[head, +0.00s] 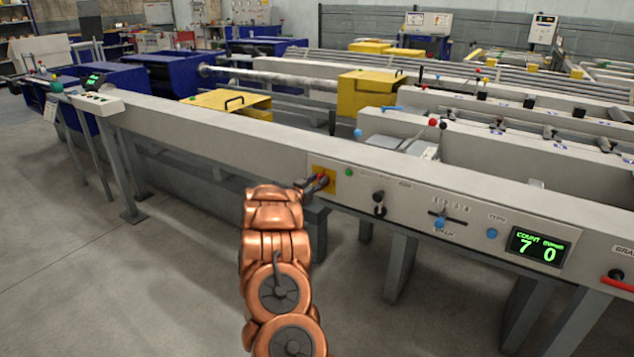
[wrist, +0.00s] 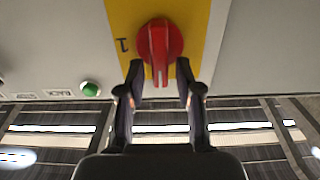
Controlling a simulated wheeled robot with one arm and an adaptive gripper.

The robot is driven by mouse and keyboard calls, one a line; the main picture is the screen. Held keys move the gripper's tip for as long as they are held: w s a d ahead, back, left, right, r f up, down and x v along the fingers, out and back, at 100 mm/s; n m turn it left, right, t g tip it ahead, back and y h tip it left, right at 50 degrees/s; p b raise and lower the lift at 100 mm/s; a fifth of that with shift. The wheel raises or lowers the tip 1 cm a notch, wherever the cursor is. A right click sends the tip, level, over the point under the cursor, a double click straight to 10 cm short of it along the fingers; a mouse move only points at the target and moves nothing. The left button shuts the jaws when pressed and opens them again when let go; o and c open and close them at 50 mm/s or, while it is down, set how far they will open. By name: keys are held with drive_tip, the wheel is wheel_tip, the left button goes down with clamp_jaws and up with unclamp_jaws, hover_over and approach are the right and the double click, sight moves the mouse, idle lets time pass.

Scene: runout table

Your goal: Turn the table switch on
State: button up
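The table switch is a red rotary knob (wrist: 158,42) on a yellow plate (wrist: 200,30), seen at the top of the wrist view. Its raised handle runs up and down in that picture. A black "1" is marked on the plate left of the knob. In the head view the yellow plate (head: 328,172) sits on the table's front face, partly hidden by my gripper (head: 314,184). In the wrist view my gripper (wrist: 160,75) is open, with one fingertip on each side of the handle's lower end. A gap shows on both sides; I cannot tell about contact.
A green button (wrist: 90,89) is beside the plate; it also shows in the head view (head: 349,172). Further right are a black knob (head: 379,200), a lever (head: 440,218), a blue button (head: 492,233) and a lit counter display (head: 538,246). Floor in front is clear.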

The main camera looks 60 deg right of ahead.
clamp_jaws()
drive_tip(key=shift+f+m+b, duration=0.1)
drive_tip(key=shift+m+b, duration=0.2)
drive_tip(key=m+b, duration=0.5)
drive_tip(key=s+f+m+b, duration=0.1)
drive_tip(key=m+b, duration=0.4)
drive_tip(key=m, duration=0.1)
drive_tip(key=f+m+b, duration=0.1)
drive_tip(key=m+b, duration=0.5)
drive_tip(key=shift+s, duration=0.4)
drive_tip(key=shift+m, duration=0.3)
drive_tip(key=shift+o, duration=1.2)
unclamp_jaws()
drive_tip(key=shift+r, duration=0.15)
